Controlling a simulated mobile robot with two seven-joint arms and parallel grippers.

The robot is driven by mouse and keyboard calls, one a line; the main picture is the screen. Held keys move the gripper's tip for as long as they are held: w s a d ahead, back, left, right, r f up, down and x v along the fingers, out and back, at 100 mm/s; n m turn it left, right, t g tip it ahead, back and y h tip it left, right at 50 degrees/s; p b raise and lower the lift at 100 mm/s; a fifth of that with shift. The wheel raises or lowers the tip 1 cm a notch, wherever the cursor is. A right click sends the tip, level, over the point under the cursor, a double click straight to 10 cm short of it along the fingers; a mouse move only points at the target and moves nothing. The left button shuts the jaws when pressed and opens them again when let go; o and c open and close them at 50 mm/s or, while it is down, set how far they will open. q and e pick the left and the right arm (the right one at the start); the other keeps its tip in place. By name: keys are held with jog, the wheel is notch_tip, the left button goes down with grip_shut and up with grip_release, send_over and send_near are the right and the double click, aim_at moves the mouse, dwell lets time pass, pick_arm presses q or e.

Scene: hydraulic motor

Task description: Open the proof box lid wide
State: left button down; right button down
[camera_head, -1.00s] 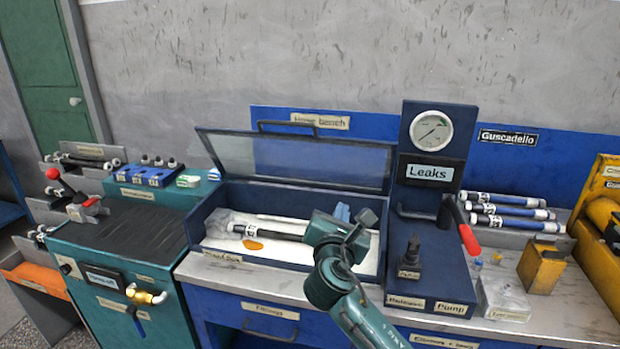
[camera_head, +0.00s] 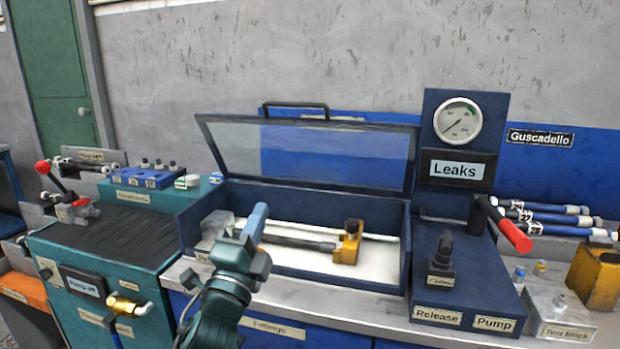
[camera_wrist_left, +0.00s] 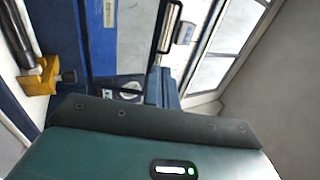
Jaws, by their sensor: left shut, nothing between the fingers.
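The proof box (camera_head: 300,280) is a dark blue open-topped box on the bench. Its lid (camera_head: 310,155), a blue frame with a clear pane and a black handle (camera_head: 315,105) on its top edge, stands raised and tilted back at the rear. My left gripper (camera_head: 257,215) is shut and empty in front of the box's left part, apart from the lid. The left wrist view shows the yellow block (camera_wrist_left: 38,76) at left. My right gripper is out of view.
To the right stand a gauge (camera_head: 458,121) on a blue panel and a red-gripped pump lever (camera_head: 505,228). Several hoses (camera_head: 545,215) lie farther right. A teal cabinet (camera_head: 110,250) with a red-knobbed lever stands left. Wall space above the lid is clear.

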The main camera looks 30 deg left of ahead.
aim_at(287, 149)
pick_arm(q)
jog(key=p+x, duration=0.2)
jog(key=x, duration=1.1)
jog(key=shift+w+a+r, duration=0.15)
jog(key=shift+w, duration=0.2)
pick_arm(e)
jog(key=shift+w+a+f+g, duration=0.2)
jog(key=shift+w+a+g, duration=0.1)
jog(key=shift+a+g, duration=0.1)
pick_arm(q)
jog(key=shift+r, duration=0.1)
